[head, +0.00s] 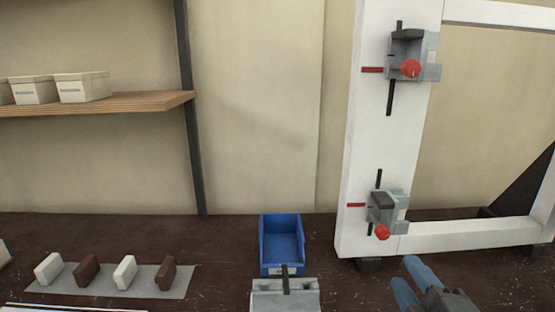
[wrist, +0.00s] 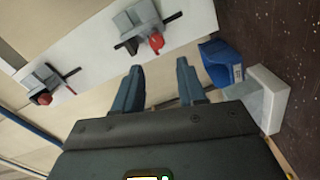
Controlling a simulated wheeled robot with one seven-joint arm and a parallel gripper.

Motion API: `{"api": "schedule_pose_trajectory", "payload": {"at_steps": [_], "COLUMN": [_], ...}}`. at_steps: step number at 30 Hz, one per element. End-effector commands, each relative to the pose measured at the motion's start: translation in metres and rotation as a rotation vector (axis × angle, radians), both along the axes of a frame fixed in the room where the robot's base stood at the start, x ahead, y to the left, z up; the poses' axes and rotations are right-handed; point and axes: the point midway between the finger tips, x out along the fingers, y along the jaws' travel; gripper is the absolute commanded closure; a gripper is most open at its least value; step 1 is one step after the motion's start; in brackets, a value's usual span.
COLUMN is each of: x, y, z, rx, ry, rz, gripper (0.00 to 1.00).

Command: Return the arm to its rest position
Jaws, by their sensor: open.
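My gripper (head: 414,284) is at the lower right of the head view, in front of the foot of the white frame. In the wrist view its two blue-grey fingers (wrist: 158,84) stand apart with nothing between them. The white frame (head: 357,140) stands upright and carries two grey clamps with red knobs. The upper clamp (head: 405,50) and the lower clamp (head: 384,203) sit beside red marks on the frame. Both clamps also show in the wrist view, beyond the fingers. My gripper appears apart from them.
A blue bin (head: 281,262) stands on the dark bench behind a grey block (head: 285,298). Several white and brown pieces stand on a grey mat (head: 180,283) at the left. A wooden shelf (head: 130,104) holds white boxes. The bench between mat and bin is clear.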

Motion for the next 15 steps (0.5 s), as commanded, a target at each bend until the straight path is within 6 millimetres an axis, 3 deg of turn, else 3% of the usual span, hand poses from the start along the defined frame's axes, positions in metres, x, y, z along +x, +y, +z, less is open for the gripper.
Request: {"api": "schedule_pose_trajectory", "payload": {"at_steps": [1,6,15], "x": [-0.02,-0.08,-0.19], "y": [0.003,0.009,0.012], "z": [-0.017,-0.054,-0.09], "rx": [0.066,0.301,0.682], "ry": [0.021,0.054,0.108], "rz": [-0.004,-0.028,-0.086], "gripper": [0.6,0.6,0.6]}}
